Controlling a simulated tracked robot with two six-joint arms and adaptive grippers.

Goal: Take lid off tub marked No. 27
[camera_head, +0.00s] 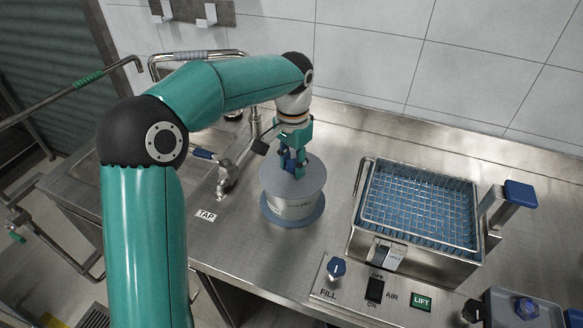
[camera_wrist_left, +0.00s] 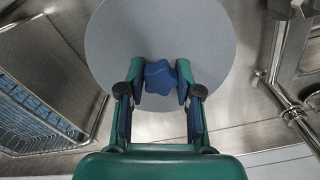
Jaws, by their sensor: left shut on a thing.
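The tub (camera_head: 290,209) is a grey metallic cylinder on the steel counter, with a blue ring around its foot. Faint marking shows on its side, too small to read. A flat round grey lid (camera_head: 313,180) covers its top; the lid fills the upper middle of the left wrist view (camera_wrist_left: 160,30). The lid has a blue lobed knob (camera_wrist_left: 160,77) at its centre. My left gripper (camera_head: 294,168) comes down from above and is shut on this knob, one finger on each side. I cannot see a gap between lid and tub. My right gripper is not in view.
A steel tank with a blue-lined wire basket (camera_head: 419,210) stands right of the tub. A control panel with a FILL knob (camera_head: 336,268), switch and LIFT label is in front. A tap (camera_head: 226,178) stands left, near a TAP label (camera_head: 206,216).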

